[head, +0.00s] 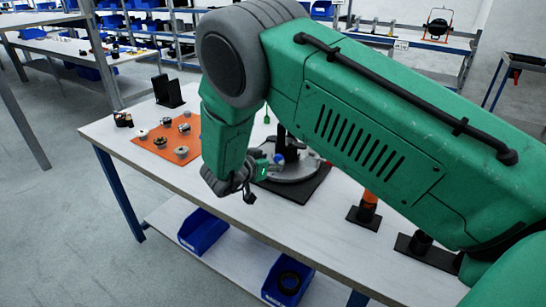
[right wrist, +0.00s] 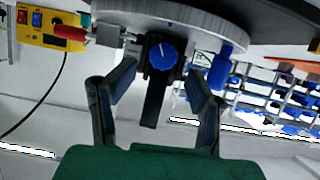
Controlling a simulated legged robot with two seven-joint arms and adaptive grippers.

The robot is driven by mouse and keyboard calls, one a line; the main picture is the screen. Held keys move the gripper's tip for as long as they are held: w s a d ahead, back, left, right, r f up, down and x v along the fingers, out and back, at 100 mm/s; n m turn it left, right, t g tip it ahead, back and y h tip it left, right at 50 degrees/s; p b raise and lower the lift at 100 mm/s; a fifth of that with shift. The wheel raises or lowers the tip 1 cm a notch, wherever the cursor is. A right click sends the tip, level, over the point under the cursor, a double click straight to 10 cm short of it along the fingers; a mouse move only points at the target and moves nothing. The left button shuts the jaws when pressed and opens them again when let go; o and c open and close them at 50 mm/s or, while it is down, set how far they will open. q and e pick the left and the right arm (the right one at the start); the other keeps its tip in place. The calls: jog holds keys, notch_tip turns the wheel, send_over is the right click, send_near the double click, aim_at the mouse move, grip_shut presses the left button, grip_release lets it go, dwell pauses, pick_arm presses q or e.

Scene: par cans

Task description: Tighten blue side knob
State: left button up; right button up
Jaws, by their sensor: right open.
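The blue side knob (right wrist: 163,55) shows in the right wrist view as a round dark-blue cap with a white mark, on a black mount below a grey round disc (right wrist: 185,14). My right gripper (right wrist: 162,82) is open, with one finger on each side of the knob and a visible gap to both. In the head view the round disc (head: 297,170) sits on a black base on the table, with a small blue part (head: 279,158) beside its black post. My right arm hides part of the fixture there. My left gripper is not in view.
A yellow switch box (right wrist: 48,28) and a blue cylinder (right wrist: 221,66) flank the knob in the wrist view. An orange mat (head: 150,146) with several small parts lies left on the table. A black stand with an orange piece (head: 367,207) stands right of the fixture.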

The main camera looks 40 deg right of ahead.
jog(key=shift+s+p+v, duration=0.25)
jog(key=shift+p+v, duration=0.5)
jog(key=shift+v, duration=0.4)
jog(key=s+p+v, duration=0.1)
jog(key=p+v, duration=0.4)
jog(key=v, duration=0.4)
jog(key=shift+s+d, duration=0.25)
jog(key=shift+f, duration=0.15)
